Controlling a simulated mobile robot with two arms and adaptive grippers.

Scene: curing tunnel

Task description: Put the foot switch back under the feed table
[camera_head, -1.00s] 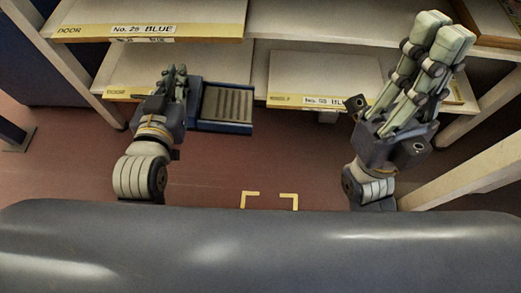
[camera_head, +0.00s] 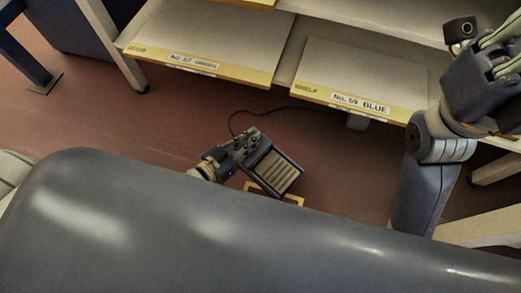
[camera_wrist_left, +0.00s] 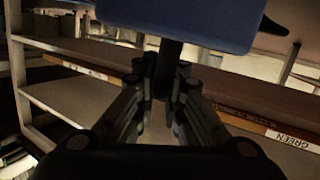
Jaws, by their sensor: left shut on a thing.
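The foot switch (camera_head: 276,172) is a dark blue box with a ribbed grey tread. It is tilted in the head view, over or on the yellow floor corner marks (camera_head: 255,187); I cannot tell whether it touches the floor. My left gripper (camera_head: 247,148) is shut on it at its upper left side. In the left wrist view, its blue body (camera_wrist_left: 190,18) fills the top, with a dark stem between the fingers (camera_wrist_left: 168,88). My right gripper (camera_head: 500,60) is at the upper right, away from the switch, its fingers cut off by the frame edge.
A thin black cable (camera_head: 262,112) runs from the switch toward the shelving. Shelves labelled No. 57 GREEN (camera_head: 195,62) and No. 59 BLUE (camera_head: 360,102) stand behind. A pale leg (camera_head: 115,45) stands at the left. Red-brown floor (camera_head: 130,125) is clear left of the switch.

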